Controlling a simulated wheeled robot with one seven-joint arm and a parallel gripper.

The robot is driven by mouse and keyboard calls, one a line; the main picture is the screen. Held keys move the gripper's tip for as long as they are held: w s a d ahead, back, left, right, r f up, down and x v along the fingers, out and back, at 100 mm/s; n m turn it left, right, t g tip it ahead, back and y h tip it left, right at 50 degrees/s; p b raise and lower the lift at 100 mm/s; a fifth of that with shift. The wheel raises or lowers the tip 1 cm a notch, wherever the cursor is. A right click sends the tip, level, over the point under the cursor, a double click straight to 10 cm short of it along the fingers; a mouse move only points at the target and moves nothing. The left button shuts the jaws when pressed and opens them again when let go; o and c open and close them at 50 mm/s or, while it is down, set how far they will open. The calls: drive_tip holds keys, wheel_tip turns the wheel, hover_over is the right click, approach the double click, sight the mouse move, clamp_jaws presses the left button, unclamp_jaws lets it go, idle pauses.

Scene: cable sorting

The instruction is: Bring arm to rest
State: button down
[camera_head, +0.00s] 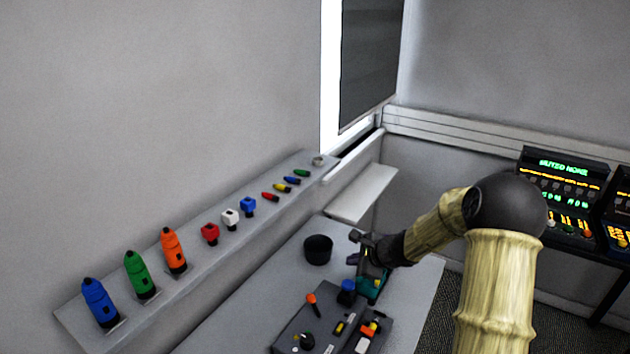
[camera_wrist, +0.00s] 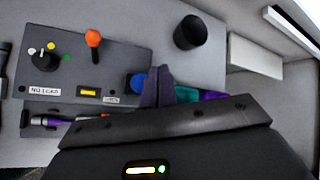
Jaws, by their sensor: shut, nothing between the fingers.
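My arm (camera_head: 500,280) reaches in from the right in the head view and bends down over the grey table. My gripper (camera_head: 362,248) is above the table, near a teal item (camera_head: 371,288) and the dark control box. In the wrist view my gripper (camera_wrist: 158,88) shows its fingers together with nothing between them. It appears in front of the table, beside a blue knob (camera_wrist: 136,82). The teal item (camera_wrist: 195,92) is partly hidden behind my gripper in the wrist view.
A dark control box (camera_head: 312,322) with an orange-tipped lever (camera_head: 311,299) and a black cup (camera_head: 318,249) stand on the table (camera_head: 228,318). A wall shelf (camera_head: 135,318) holds several coloured connectors. Lit display panels (camera_head: 562,170) are at the right. Open space lies above the table.

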drive_tip(key=s+r+n+g+h, duration=0.2)
drive_tip(key=s+r+n, duration=0.1)
drive_tip(key=s+n, duration=0.7)
drive_tip(key=s+r+n+g+h, duration=0.2)
drive_tip(key=s+n, duration=0.7)
drive_tip(key=s, duration=0.9)
drive_tip(key=shift+s+a+r+n+g+h, duration=0.3)
drive_tip(key=shift+a+r+n+g+h, duration=0.15)
drive_tip(key=shift+h, duration=0.25)
